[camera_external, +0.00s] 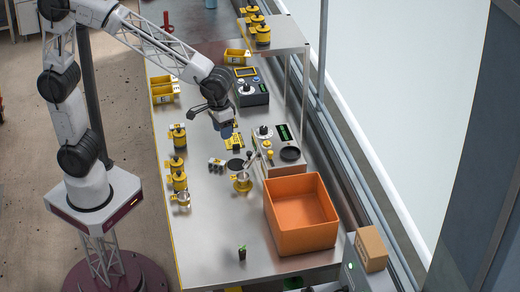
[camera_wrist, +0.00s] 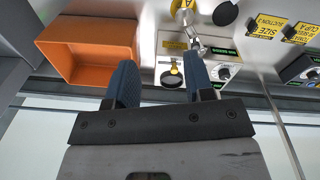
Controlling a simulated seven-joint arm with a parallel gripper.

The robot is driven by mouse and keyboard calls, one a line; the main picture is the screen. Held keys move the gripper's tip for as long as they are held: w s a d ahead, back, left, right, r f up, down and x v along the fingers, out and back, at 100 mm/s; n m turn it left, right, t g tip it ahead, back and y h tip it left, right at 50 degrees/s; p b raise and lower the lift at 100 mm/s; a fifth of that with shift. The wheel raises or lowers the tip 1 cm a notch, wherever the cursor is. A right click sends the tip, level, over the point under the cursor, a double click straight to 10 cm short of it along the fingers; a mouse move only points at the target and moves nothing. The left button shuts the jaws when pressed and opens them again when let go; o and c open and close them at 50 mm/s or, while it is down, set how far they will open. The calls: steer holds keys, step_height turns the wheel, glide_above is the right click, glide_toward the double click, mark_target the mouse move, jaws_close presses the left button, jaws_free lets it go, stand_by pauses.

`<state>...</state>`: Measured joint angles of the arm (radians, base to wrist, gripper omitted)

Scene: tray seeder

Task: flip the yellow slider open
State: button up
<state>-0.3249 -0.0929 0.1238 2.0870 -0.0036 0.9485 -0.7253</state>
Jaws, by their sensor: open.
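A grey metal device (camera_external: 285,170) with a green display and a round dark dish stands behind the orange bin. A small yellow part (camera_external: 269,154), which looks like the slider, sits on its top. In the wrist view the yellow part (camera_wrist: 174,69) shows between my fingers, on the device's pale top (camera_wrist: 163,56). My gripper (camera_external: 227,131) is open and empty, above the table to the left of the device. In the wrist view its two blue fingers (camera_wrist: 160,60) are spread apart. I cannot tell the slider's exact position.
An orange bin (camera_external: 301,245) stands close in front of the device. A small stand with a yellow base (camera_external: 242,184) is just left of it. A second control box (camera_external: 250,91) is farther back. Yellow-topped containers (camera_external: 179,180) line the left edge. The table's front left is mostly clear.

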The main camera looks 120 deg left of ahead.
mark_target(270, 152)
steer(key=w+a+f+n, duration=0.2)
steer(key=w+a, duration=0.1)
steer(key=a, duration=0.2)
steer(key=w+a+f+n, duration=0.2)
steer(key=w+a+f, duration=0.1)
steer(key=a, duration=0.2)
steer(key=w+a+f+n, duration=0.2)
steer(key=w+a, duration=0.1)
steer(key=a, duration=0.2)
steer(key=shift+a+f+g, duration=0.2)
steer(key=shift+a+g, duration=0.2)
steer(key=shift+f, duration=3.9)
steer(key=shift+c, duration=0.5)
jaws_close()
